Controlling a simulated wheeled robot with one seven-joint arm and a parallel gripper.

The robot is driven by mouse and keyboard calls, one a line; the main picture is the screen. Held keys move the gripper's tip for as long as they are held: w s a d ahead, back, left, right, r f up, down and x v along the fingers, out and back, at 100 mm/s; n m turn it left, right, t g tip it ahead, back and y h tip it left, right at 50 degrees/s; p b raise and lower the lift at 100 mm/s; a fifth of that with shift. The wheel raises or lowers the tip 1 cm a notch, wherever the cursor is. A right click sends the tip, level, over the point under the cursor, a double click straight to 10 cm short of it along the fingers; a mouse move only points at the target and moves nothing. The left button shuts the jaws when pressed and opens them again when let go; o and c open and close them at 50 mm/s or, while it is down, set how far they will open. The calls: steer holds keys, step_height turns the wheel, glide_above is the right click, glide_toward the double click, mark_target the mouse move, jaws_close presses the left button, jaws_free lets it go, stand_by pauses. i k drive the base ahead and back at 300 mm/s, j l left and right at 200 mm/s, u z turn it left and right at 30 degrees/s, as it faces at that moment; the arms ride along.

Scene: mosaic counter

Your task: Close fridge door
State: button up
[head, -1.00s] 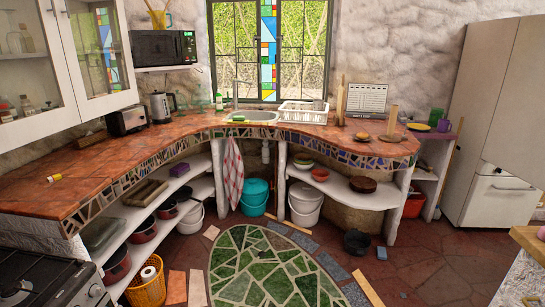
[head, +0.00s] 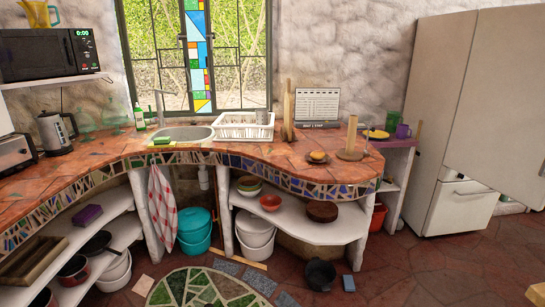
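The fridge (head: 432,110) is a tall off-white unit against the wall at the right of the head view. Its upper door (head: 503,105) stands open, swung out from the body toward my side. The door's lower edge slants down to the right, and its far end is cut off by the right picture edge. The inside of the fridge is hidden behind the door. Below it, the lower front panel (head: 462,207) looks closed. My gripper is not in view.
The curved mosaic counter (head: 335,172) fills the left and middle. A purple side shelf (head: 392,142) stands between it and the fridge. The red-brown floor (head: 420,270) before the fridge looks clear. A wooden edge (head: 538,294) shows at the lower right.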

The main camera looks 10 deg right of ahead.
mark_target(496, 140)
steer(key=i+z, duration=0.1)
steer(key=i, duration=0.45)
steer(key=i+j+z, duration=0.1)
steer(key=i, duration=0.45)
steer(key=i+j+z, duration=0.1)
steer(key=i, duration=0.45)
steer(key=i+z, duration=0.3)
steer(key=z, duration=0.15)
steer(key=i+z, duration=0.4)
steer(key=i+j+z, duration=0.2)
steer(key=z, duration=0.25)
steer(key=i+j+z, duration=0.4)
steer(key=k+l, duration=0.1)
